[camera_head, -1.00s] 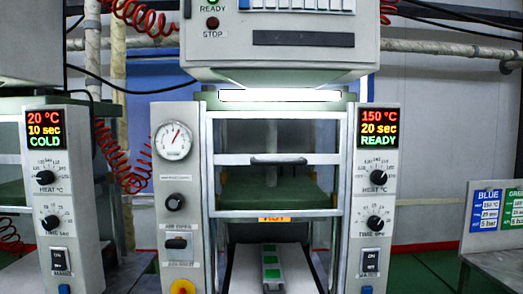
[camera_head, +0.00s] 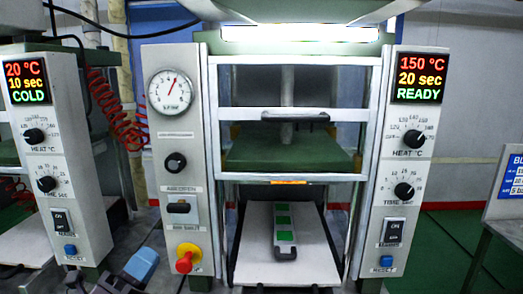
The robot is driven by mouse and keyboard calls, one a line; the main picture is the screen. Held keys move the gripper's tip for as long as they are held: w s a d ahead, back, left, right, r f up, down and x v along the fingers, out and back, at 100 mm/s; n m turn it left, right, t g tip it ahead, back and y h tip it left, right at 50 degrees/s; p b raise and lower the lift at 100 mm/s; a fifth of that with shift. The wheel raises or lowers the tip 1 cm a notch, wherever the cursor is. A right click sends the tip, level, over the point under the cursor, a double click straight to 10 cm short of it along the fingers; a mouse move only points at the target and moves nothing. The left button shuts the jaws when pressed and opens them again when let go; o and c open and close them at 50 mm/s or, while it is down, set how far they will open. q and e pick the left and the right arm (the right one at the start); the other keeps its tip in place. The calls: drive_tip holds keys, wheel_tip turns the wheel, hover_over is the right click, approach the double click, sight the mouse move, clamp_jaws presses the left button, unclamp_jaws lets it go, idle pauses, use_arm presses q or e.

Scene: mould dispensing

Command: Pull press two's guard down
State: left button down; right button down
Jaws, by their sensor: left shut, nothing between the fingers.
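The middle press (camera_head: 175,135) has a red, yellow and green display (camera_head: 420,78) reading 150 °C, 20 sec, READY. Its guard (camera_head: 240,114) is a clear panel with pale metal bars, and it sits raised in the upper part of the opening. A dark handle (camera_head: 295,117) is on the guard's middle bar. Below the guard the opening is uncovered. My left gripper (camera_head: 140,266), blue and dark, is at the lower left, shut and empty, low and to the left of the guard. My right gripper is not in view.
Under the guard, a white tray (camera_head: 318,268) bears a mould (camera_head: 284,236) with green patches. A red and yellow stop knob (camera_head: 187,258) is on the left column. Another press (camera_head: 60,165), marked COLD, stands at left. A sign board (camera_head: 505,185) is at right.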

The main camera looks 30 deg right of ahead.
use_arm(q)
drive_tip(key=s+d+r+m+g+y, duration=0.2)
drive_tip(key=s+d+r+m+g, duration=0.3)
drive_tip(key=m, duration=0.6)
drive_tip(key=s+d+r+m+g+y+p, duration=0.1)
drive_tip(key=s+d+r+m+g+y, duration=0.15)
drive_tip(key=d+r+m+g, duration=0.7)
drive_tip(key=s+d+r+m+g+y, duration=0.1)
drive_tip(key=s+d+m+g+y, duration=0.3)
drive_tip(key=m, duration=1)
wheel_tip(320, 180, up, 3)
drive_tip(key=w+d+m+t+y, duration=0.1)
drive_tip(key=d+m+t+y, duration=0.1)
drive_tip(key=m+t, duration=0.25)
drive_tip(key=m+t+y, duration=0.5)
drive_tip(key=m+t, duration=0.1)
drive_tip(key=t, duration=0.5)
approach(274, 104)
drive_tip(key=shift+h, duration=0.25)
drive_tip(key=shift+w+d+f, duration=0.1)
drive_tip(key=shift+w+f, duration=0.1)
drive_tip(key=shift+f, duration=0.65)
drive_tip(key=shift+w+f, duration=0.2)
drive_tip(key=shift+f, duration=0.65)
drive_tip(key=shift+w+d+f, duration=0.1)
drive_tip(key=shift+w+f, duration=0.1)
drive_tip(key=shift+f, duration=0.65)
